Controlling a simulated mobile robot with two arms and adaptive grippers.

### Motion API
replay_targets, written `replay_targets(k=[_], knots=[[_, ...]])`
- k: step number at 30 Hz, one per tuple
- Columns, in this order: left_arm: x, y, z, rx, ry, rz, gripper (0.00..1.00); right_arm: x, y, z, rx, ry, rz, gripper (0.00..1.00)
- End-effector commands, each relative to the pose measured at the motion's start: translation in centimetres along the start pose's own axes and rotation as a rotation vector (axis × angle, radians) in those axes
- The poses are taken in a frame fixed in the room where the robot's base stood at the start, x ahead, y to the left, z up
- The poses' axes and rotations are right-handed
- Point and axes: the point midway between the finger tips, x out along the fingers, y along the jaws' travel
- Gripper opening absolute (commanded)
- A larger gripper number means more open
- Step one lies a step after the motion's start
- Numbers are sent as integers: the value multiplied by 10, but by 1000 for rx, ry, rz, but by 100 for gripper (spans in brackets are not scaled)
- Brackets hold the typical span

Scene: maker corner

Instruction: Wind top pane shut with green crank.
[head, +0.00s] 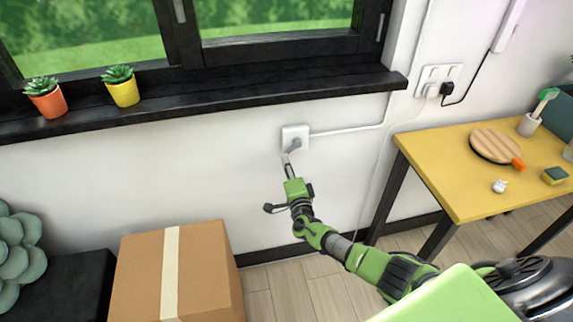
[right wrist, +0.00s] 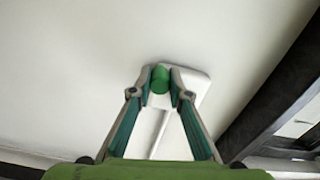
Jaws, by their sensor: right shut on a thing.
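The crank's white wall plate (head: 303,131) is on the wall below the window sill, with a grey arm (head: 295,144) on its front. My right gripper (head: 288,164) reaches up to it from below. In the right wrist view the two fingertips are closed on the green crank knob (right wrist: 160,74), in front of the white wall plate (right wrist: 193,82). In the head view the knob is too small and covered to make out. Only the lower part of the window (head: 275,20) shows; the top pane is out of view. My left gripper is not in view.
A black sill (head: 215,97) with two potted succulents (head: 45,98) (head: 122,86) juts out above the crank. A cardboard box (head: 205,270) stands below left. A yellow table (head: 450,165) with a round board (head: 495,146) stands right. A white cable runs along the wall.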

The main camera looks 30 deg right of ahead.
Motion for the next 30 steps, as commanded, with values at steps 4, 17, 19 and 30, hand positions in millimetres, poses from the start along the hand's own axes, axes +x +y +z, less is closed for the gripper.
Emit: replay_targets(k=[4,17,19,30], knots=[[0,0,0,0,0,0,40,-1,3,0,-4,-1,5,34],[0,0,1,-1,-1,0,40,-4,2,0,0,-1,3,34],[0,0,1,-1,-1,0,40,-10,2,0,0,-1,2,34],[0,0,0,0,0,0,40,-75,3,0,0,-2,5,34]])
